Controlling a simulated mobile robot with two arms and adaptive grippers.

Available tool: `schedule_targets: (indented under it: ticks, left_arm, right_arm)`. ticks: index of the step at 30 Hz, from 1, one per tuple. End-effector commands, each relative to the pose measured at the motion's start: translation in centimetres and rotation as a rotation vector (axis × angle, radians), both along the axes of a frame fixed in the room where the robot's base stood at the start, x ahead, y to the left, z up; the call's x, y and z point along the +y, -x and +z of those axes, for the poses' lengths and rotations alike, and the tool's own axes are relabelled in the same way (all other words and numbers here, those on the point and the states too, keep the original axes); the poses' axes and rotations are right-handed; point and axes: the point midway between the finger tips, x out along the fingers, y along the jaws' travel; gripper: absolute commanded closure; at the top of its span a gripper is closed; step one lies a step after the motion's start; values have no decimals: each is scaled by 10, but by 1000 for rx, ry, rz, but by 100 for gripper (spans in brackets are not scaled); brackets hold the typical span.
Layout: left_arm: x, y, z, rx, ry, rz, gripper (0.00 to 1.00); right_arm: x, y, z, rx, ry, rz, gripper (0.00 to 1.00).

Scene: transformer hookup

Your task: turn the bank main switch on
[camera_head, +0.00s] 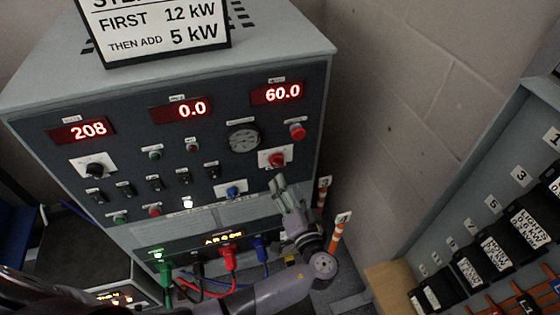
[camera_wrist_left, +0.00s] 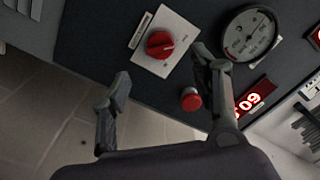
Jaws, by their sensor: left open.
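The grey bank cabinet (camera_head: 225,205) has a dark front panel. A red rotary knob on a white plate (camera_head: 277,159) sits at its right side and looks like the main switch; its label is too small to read. The knob shows large in the left wrist view (camera_wrist_left: 160,44). My left gripper (camera_head: 278,184) is open and empty just below the knob in the head view. In the left wrist view, the open fingers (camera_wrist_left: 162,70) are on either side of the line to the knob, apparently not touching it. My right gripper is out of view.
A red push button (camera_head: 298,132) and a round gauge (camera_head: 244,139) are close to the knob. Green (camera_head: 165,272), red (camera_head: 229,258) and blue (camera_head: 261,248) plugs with cables are below. Orange-white posts (camera_head: 337,237) stand at the right, before a block wall.

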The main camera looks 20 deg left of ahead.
Motion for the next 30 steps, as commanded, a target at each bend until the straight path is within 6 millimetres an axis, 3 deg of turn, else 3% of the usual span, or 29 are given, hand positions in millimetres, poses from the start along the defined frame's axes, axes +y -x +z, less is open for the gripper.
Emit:
schedule_targets:
  ticks: [6, 12, 25, 30]
  left_arm:
    - [27, -39, 3, 0, -4, 1, 44]
    - [42, -61, 1, 2, -3, 0, 44]
    - [47, -69, -1, 3, 0, -1, 44]
    - [47, -69, -1, 3, 0, -1, 55]
  right_arm:
    - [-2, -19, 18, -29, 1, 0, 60]
    - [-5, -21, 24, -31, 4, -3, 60]
    - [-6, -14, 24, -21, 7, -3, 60]
    - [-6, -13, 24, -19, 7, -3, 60]
